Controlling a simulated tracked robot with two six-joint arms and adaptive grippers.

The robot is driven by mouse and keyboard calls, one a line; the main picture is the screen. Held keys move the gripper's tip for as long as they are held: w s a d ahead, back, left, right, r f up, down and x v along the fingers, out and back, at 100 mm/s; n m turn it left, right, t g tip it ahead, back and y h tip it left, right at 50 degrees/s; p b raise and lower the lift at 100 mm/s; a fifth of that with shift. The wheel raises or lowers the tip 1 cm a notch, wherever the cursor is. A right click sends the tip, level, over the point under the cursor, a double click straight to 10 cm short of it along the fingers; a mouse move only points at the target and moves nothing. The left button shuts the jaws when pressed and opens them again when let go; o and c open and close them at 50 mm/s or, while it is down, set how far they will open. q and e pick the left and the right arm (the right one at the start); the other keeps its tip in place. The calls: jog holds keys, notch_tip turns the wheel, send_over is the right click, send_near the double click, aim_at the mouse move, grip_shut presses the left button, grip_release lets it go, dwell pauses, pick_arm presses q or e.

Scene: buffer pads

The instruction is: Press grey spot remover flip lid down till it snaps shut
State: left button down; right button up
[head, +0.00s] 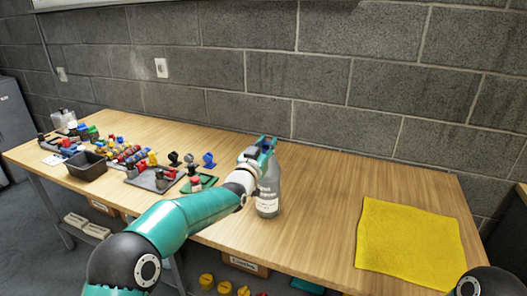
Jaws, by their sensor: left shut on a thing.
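The grey spot remover (269,190) is a bottle with a pale label, standing upright near the front edge of the wooden table. My left gripper (267,145) is at its top, shut on the upper part of the bottle. The flip lid is hidden by the gripper, so I cannot tell whether it is up or down. My right gripper is out of view; only a dark part of my right arm shows in the bottom right corner.
A yellow cloth (410,238) lies flat on the right of the table (330,190). To the left are a dark bin (87,166), a grey tray (154,178) and several small coloured parts. The table between bottle and cloth is clear. A block wall stands behind.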

pick_arm(q)
jog(key=c, duration=0.9)
grip_release()
jog(key=shift+s, duration=0.1)
jog(key=v, duration=1.1)
jog(key=shift+s+a+f, duration=0.1)
jog(key=shift+s+f, duration=0.05)
jog(key=shift+s, duration=0.2)
